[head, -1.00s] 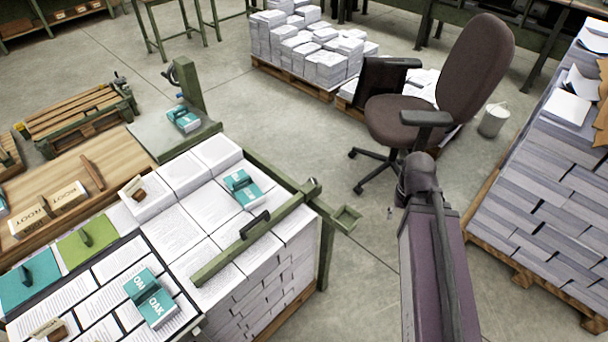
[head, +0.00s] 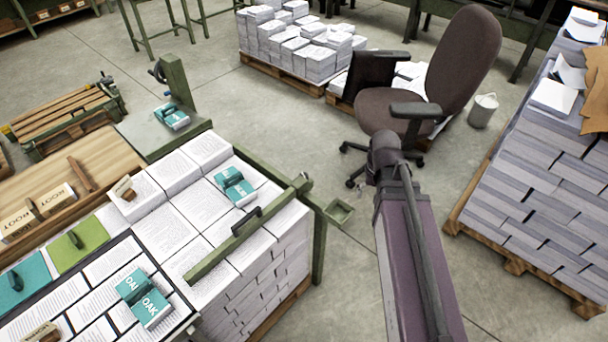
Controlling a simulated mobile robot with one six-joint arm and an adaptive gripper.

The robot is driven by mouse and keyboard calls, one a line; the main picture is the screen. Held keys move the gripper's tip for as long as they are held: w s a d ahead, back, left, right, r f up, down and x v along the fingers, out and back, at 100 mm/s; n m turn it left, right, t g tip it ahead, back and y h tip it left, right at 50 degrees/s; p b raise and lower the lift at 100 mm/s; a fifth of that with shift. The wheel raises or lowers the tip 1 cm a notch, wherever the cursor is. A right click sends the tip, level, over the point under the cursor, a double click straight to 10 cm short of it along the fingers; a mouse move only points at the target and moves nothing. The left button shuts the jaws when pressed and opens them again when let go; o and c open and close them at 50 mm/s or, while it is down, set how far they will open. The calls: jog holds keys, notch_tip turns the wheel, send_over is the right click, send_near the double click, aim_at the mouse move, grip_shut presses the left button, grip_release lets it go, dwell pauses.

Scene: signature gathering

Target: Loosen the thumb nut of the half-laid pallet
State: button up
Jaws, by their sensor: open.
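A pallet of white printed stacks (head: 275,256) stands at lower centre, with a green bar (head: 218,257) lying across its top. I take it for the half-laid pallet. The bar has a black handle (head: 247,219). At its far right end, by the green post (head: 319,247), is a small knob-like fitting (head: 304,180); it may be the thumb nut, but it is too small to tell. My gripper is not in view; only my purple arm link shows, right of the pallet.
A small green tray (head: 339,211) juts out right of the post. An office chair (head: 462,65) stands behind my arm. A pallet of grey stacks (head: 540,190) is at the right. Teal blocks marked OAK (head: 146,299) lie at lower left. Some floor is clear between the pallets.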

jog(key=w+a+f+b, duration=0.2)
jog(key=w+a, duration=0.7)
jog(key=w, duration=0.3)
jog(key=m+b, duration=0.1)
jog(key=m, duration=0.1)
send_over(304, 175)
jog(key=f, duration=0.1)
jog(key=shift+a+f, duration=0.1)
jog(key=shift+f, duration=0.05)
jog(key=shift+f, duration=0.15)
notch_tip(304, 175, down, 14)
jog(key=b, duration=1.3)
jog(key=shift+r+b, duration=0.25)
jog(key=shift+b, duration=0.15)
jog(key=c, duration=1.2)
